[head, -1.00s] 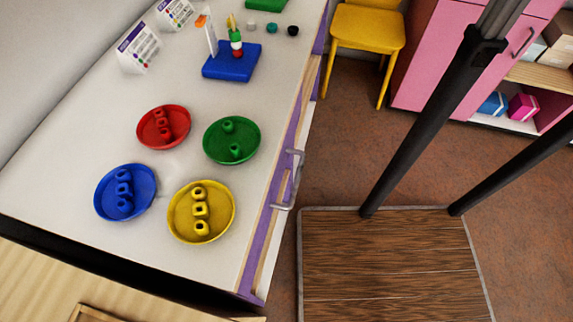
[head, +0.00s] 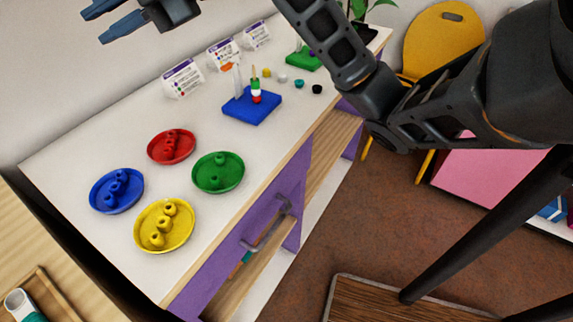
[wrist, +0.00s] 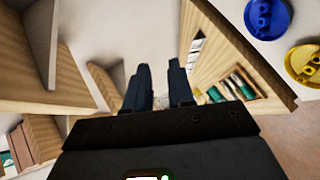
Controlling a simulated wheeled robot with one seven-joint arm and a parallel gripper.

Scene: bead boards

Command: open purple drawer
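The purple drawer front (head: 215,268) is on the long side of the white table in the head view. A grey bar handle (head: 270,228) stands out from it. The drawer looks flush with the table side, with no clear gap. My gripper (head: 108,19) is at the top left of the head view, high and far from the handle. Its two dark fingers are apart with nothing between them. They also show apart in the wrist view (wrist: 160,88). The purple drawer is not recognisable in the wrist view.
Red (head: 156,157), green (head: 240,184), blue (head: 93,203) and yellow (head: 139,243) dishes of beads stand on the white tabletop (head: 75,165). A blue peg board (head: 240,113) and white cards (head: 184,81) stand farther back. A yellow chair (head: 440,45) stands beyond. Brown floor (head: 375,215) lies beside the table.

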